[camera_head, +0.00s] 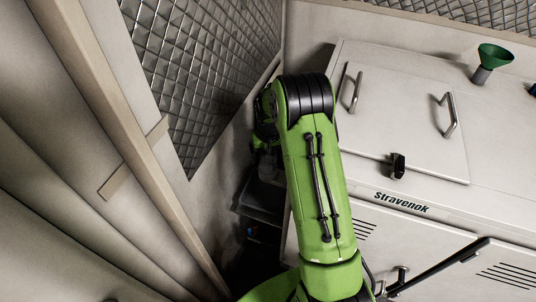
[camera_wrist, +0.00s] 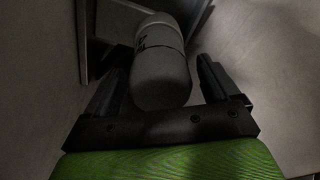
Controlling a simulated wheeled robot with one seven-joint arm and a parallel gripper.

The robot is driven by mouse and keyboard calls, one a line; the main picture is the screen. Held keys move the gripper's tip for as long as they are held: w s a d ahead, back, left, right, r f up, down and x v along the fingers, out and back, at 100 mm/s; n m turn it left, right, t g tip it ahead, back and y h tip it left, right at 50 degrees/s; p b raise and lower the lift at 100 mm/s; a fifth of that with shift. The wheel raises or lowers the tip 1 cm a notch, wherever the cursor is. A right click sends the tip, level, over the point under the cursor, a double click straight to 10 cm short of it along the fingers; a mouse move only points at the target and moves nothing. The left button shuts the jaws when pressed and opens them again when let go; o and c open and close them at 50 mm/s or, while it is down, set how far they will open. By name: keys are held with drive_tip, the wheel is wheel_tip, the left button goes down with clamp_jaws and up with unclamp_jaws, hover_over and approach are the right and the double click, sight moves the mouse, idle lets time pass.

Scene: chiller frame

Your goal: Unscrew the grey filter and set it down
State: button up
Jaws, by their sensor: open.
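In the wrist view a grey filter (camera_wrist: 160,78), a rounded cylinder with dark marking near its lighter upper part, lies between the two fingers of my gripper (camera_wrist: 160,85). The fingers stand apart on either side of it, with a visible gap at the right; contact on the left cannot be told. The filter's far end is partly out of clear sight. In the head view my green arm reaches down beside the cabinet and hides most of the gripper and the filter.
A white Stravenok cabinet (camera_head: 420,185) with handles and a latch (camera_head: 397,165) stands right of my arm. A green funnel (camera_head: 495,56) sits on its top. A dark shelf or tray (camera_head: 262,200) is low between wall and cabinet. A quilted wall panel (camera_head: 205,70) is close at left.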

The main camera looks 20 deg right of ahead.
drive_tip(key=m, duration=0.7)
drive_tip(key=shift+f+h+b, duration=0.1)
drive_tip(key=shift+h+b, duration=0.2)
drive_tip(key=shift+b, duration=0.05)
drive_tip(key=m+g, duration=0.1)
drive_tip(key=m, duration=0.5)
drive_tip(key=c, duration=1.1)
drive_tip(key=n+b, duration=0.1)
drive_tip(key=n, duration=0.2)
drive_tip(key=shift+n, duration=0.4)
drive_tip(key=shift+c, duration=0.2)
drive_tip(key=n, duration=0.4)
drive_tip(key=shift+t, duration=0.4)
drive_tip(key=n+y, duration=0.1)
drive_tip(key=n, duration=0.6)
drive_tip(key=shift+a, duration=0.1)
drive_tip(key=o, duration=1.1)
drive_tip(key=shift+o, duration=0.2)
